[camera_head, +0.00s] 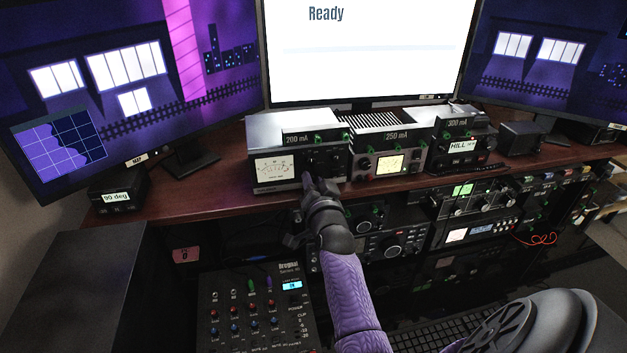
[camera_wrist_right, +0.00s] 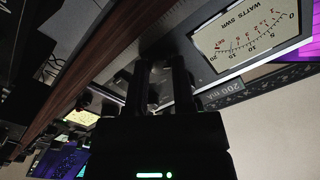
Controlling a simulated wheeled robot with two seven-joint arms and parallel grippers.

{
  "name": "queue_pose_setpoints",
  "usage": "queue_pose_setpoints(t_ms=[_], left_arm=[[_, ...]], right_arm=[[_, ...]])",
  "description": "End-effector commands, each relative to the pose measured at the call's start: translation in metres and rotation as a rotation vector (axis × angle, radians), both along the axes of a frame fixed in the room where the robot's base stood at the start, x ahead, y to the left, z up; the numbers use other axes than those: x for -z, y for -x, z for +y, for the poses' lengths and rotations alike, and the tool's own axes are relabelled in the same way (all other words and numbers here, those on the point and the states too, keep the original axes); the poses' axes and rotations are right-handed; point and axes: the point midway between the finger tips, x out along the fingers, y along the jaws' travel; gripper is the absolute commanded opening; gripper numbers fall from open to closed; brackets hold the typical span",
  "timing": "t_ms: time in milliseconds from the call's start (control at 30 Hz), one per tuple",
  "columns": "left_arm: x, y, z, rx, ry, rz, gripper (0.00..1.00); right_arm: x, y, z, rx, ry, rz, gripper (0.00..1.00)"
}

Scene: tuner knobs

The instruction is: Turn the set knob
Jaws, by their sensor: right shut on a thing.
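The 200 mA tuner (camera_head: 280,137) is a silver and black box with a white meter (camera_head: 274,168), on the left of the wooden shelf. My right gripper (camera_head: 307,180) reaches up to its front panel, just right of the meter, and is shut on a knob there. The knob itself is hidden by the fingers. In the right wrist view my dark fingers (camera_wrist_right: 160,75) run up to the panel beside the meter (camera_wrist_right: 245,37), and the 200 mA label (camera_wrist_right: 222,95) is nearby. I cannot read a knob label. My left gripper is not in view.
A 250 mA unit (camera_head: 389,164) and a 300 mA unit (camera_head: 457,146) stand to the right on the shelf (camera_head: 215,185). A box reading 90 deg (camera_head: 116,198) sits at left. The middle monitor (camera_head: 365,50) reads Ready. A mixer (camera_head: 250,315) lies below.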

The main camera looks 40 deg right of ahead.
Motion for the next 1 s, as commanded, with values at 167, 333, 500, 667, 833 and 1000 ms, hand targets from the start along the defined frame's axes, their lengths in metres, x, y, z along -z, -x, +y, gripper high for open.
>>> queue_pose_setpoints(t_ms=[167,333,500,667,833,1000], left_arm=[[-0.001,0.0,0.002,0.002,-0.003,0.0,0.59],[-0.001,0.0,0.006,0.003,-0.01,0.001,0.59],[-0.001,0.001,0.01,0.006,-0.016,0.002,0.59],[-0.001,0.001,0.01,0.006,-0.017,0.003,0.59],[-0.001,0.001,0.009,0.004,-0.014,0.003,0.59],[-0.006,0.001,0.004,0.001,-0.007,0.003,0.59]], right_arm=[[0.0,0.0,0.0,0.0,-0.016,-0.009,0.0],[0.0,0.0,0.0,0.0,-0.018,-0.01,0.0],[0.0,0.0,0.0,0.0,-0.017,-0.009,0.0],[0.0,0.0,0.0,0.0,-0.017,-0.009,0.63],[0.0,0.0,0.0,0.0,-0.017,-0.009,0.65],[-0.001,0.003,0.002,-0.001,-0.017,-0.008,0.65]])
